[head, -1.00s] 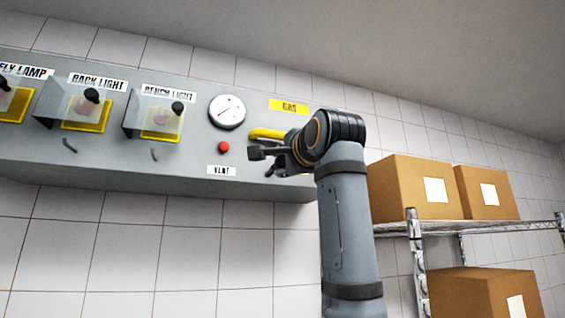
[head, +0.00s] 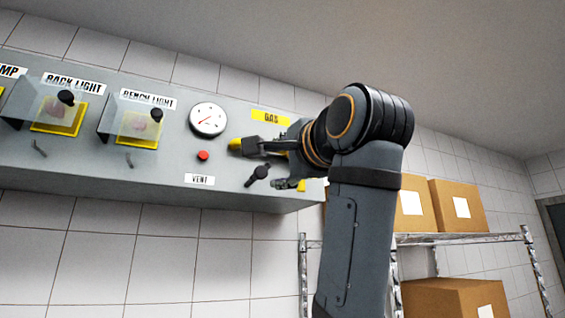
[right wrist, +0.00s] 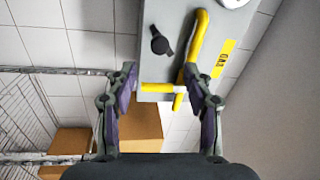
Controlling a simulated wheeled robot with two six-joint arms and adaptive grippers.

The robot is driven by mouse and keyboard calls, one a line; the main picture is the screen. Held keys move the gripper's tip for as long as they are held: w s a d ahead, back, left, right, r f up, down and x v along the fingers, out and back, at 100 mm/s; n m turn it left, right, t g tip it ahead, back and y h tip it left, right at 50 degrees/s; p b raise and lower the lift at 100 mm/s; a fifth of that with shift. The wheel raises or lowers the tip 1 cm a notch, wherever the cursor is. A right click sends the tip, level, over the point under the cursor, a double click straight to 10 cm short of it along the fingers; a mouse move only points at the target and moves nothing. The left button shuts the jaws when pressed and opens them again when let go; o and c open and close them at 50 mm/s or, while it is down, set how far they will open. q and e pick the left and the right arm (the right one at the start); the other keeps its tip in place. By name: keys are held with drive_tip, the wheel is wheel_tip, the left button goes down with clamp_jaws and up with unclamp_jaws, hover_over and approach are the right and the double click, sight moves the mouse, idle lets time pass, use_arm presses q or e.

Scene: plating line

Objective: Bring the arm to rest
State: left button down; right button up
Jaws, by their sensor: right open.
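My right gripper (head: 272,164) is open and empty in front of the right end of the grey wall panel (head: 110,180), below the yellow GAS label (head: 270,117). In the right wrist view its two fingers (right wrist: 159,78) are spread apart, with the panel's end and yellow parts between and beyond them. A yellow bar (right wrist: 199,36) runs beside a black knob (right wrist: 160,45), which also shows in the head view (head: 258,175). Part of the yellow bar is hidden behind the gripper in the head view. My left gripper is not in view.
The panel carries a round gauge (head: 208,119), a red button (head: 203,155) and switches under clear covers (head: 135,123). On the right, a wire shelf (head: 470,238) holds cardboard boxes (head: 457,205). The tiled wall below the panel is clear.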

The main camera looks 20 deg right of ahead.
drive_tip(key=shift+s+f, duration=0.2)
drive_tip(key=shift+s, duration=0.45)
